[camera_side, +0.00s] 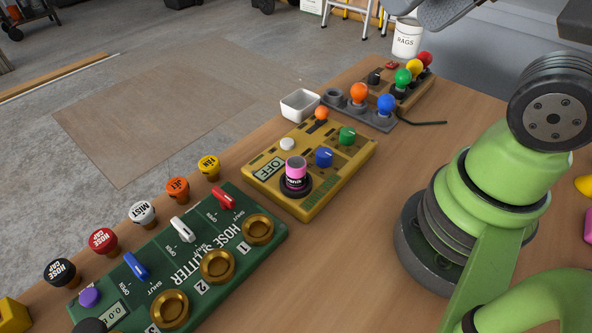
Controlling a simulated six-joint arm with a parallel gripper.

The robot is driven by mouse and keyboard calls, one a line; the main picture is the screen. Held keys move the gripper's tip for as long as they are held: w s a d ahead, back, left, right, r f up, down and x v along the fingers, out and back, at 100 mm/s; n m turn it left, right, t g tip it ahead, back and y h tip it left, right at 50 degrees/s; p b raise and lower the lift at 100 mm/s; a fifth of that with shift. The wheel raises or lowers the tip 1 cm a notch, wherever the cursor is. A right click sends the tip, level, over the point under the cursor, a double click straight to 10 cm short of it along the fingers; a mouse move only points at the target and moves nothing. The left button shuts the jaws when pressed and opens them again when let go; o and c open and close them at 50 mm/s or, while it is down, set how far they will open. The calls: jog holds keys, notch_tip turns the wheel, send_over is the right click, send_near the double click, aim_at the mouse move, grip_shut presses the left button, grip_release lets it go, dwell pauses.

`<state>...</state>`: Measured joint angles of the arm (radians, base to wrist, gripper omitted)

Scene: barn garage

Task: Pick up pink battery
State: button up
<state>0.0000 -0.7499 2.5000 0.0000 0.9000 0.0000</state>
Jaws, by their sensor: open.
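The pink battery (296,168) is a small cylinder with a pink top and a dark lettered band. It stands upright in a round black holder (296,189) on the yellow device (314,204), near the middle of the view. Its lower end is hidden in the holder. Only grey parts of my gripper (436,14) show at the top edge, cut off by the frame. It is open, up and to the right of the battery and well apart from it. I see nothing held in it.
A green hose splitter panel (163,228) with brass rings lies at front left, with several labelled caps along its far side. Blue and green knobs share the yellow device. Behind are a white bin (300,105) and a grey holder (371,118) with coloured balls.

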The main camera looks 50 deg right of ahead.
jog(key=shift+w, duration=0.1)
jog(key=n+g+h, duration=0.2)
jog(key=g, duration=0.5)
send_over(296, 162)
jog(key=f, duration=1.5)
jog(key=shift+d+f, duration=0.15)
jog(key=shift+d, duration=0.05)
notch_tip(296, 162, down, 5)
jog(key=shift+a+f, duration=0.2)
jog(key=shift+f, duration=2.75)
jog(key=c, duration=1.1)
jog(key=shift+o, duration=0.2)
jog(key=shift+r, duration=0.1)
